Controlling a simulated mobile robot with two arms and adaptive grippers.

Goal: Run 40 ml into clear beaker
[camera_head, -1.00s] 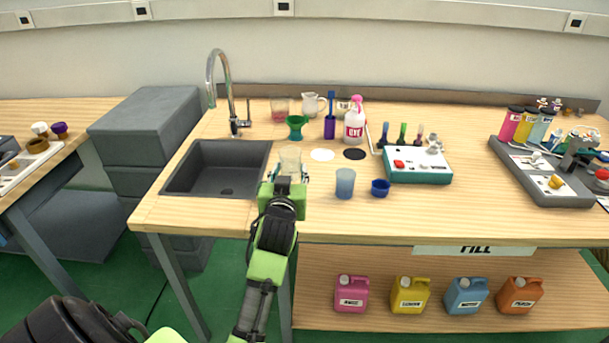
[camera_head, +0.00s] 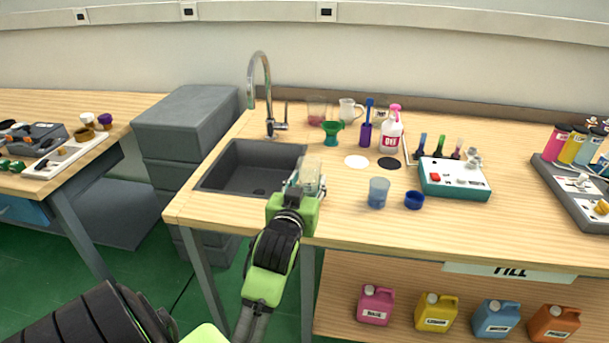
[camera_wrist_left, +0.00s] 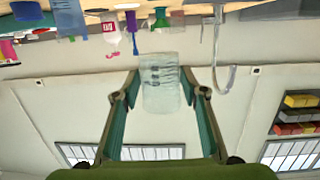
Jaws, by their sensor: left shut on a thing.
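My left gripper (camera_head: 306,186) is shut on the clear beaker (camera_head: 312,172), holding it up at the right front corner of the sink (camera_head: 215,178). In the left wrist view the clear beaker (camera_wrist_left: 160,82) sits between the two fingers of the left gripper (camera_wrist_left: 160,95), with faint dark marks on its side. That view is upside down, and the beaker looks empty. The chrome tap (camera_head: 266,92) stands behind the sink, apart from the beaker; it also shows in the left wrist view (camera_wrist_left: 220,45). My right gripper is not in view.
A frosted blue cup (camera_head: 378,193) and small blue bowl (camera_head: 414,200) stand right of the gripper. A grey dispenser (camera_head: 577,195) is far right. The counter's front middle is clear.

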